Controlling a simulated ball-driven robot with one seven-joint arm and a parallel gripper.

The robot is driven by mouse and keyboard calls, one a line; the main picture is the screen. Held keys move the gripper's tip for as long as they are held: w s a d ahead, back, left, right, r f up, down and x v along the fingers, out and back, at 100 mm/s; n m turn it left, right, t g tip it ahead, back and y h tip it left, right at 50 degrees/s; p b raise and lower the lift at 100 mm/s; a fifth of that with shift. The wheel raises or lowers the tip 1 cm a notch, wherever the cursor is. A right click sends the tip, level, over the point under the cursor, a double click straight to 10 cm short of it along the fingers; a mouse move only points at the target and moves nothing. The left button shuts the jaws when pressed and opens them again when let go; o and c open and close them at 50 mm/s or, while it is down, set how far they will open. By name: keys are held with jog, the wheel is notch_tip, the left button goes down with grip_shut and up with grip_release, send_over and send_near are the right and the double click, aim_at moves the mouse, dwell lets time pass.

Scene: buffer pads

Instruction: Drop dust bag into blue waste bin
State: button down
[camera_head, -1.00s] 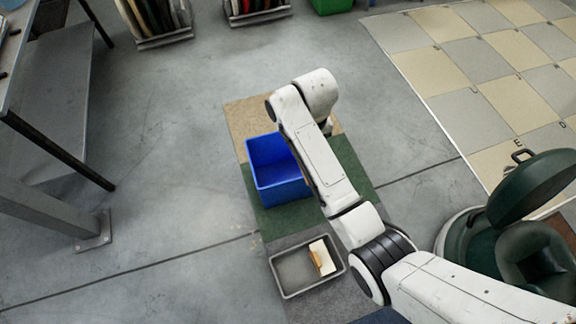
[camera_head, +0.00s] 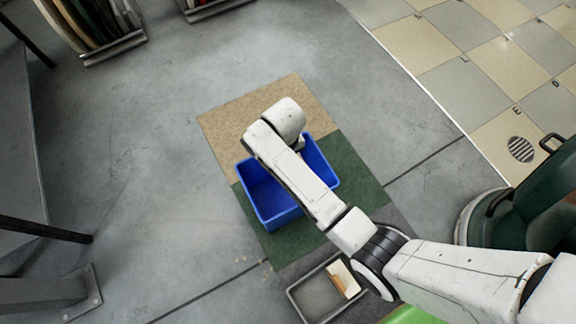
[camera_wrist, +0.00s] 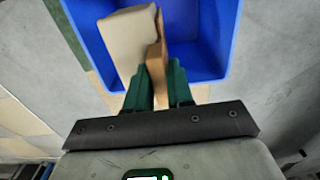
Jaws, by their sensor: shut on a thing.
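The blue waste bin (camera_head: 265,195) stands on the green pad in the head view, partly covered by my arm. It also fills the upper middle of the wrist view (camera_wrist: 212,42). My gripper (camera_wrist: 157,82) has its green fingers shut on the brown edge plate of the beige dust bag (camera_wrist: 126,42). In the wrist view the bag overlaps the bin's opening and its left rim; its height above the bin cannot be told. My arm hides the gripper and the held bag in the head view.
A grey tray (camera_head: 303,302) near the bin holds a similar pale item with a brown edge (camera_head: 342,278). A tan pad (camera_head: 232,125) adjoins the green pad. A dark green machine (camera_head: 535,205) stands at right. Open floor lies left of the bin.

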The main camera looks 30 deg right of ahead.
jog(key=shift+f+b, duration=2.8)
jog(key=shift+b, duration=0.25)
jog(key=c, duration=0.9)
grip_release()
notch_tip(320, 180, up, 11)
jog(key=p, duration=0.5)
jog(key=shift+f, duration=0.1)
jog(key=shift+s, duration=0.1)
